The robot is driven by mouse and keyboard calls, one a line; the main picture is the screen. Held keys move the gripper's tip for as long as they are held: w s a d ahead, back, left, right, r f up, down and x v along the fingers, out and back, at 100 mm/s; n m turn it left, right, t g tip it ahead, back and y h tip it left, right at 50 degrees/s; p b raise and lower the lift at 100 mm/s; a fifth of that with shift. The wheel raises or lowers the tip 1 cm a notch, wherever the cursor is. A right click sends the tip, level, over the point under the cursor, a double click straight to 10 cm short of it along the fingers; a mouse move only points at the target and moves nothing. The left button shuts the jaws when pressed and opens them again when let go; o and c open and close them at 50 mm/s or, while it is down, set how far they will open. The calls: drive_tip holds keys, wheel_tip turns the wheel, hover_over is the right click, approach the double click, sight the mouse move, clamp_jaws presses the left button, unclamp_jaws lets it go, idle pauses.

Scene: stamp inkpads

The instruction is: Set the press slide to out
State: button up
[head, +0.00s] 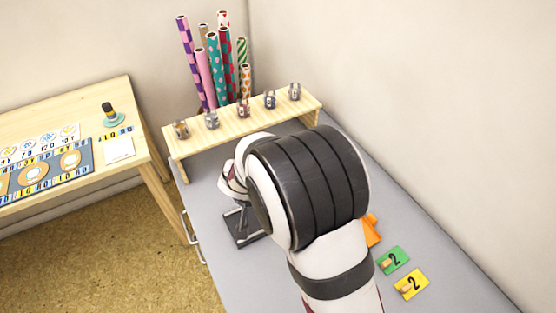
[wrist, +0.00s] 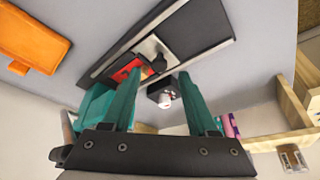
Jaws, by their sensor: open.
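The press shows in the wrist view as a dark base plate (wrist: 200,25) with a pale metal rail (wrist: 150,48) along it. A red piece (wrist: 128,70) and a small black knob (wrist: 157,61) sit by the rail. I cannot tell for sure which part is the slide, or its setting. A black block with a white round end (wrist: 164,98) shows between my fingers. My gripper (wrist: 158,80) is open, its teal fingers apart and close to the press, with nothing clearly held. In the head view the press base (head: 240,229) shows partly; my arm hides the rest and the fingers.
A wooden rack (head: 245,118) with several small stamps stands at the back, wrapping rolls (head: 215,65) behind it. An orange item (head: 371,232), green card (head: 393,260) and yellow card (head: 411,284) lie to the right on the grey table. A wooden table (head: 130,95) stands left.

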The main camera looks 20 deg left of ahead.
drive_tip(key=shift+x, duration=1.7)
clamp_jaws()
drive_tip(key=shift+r, duration=0.1)
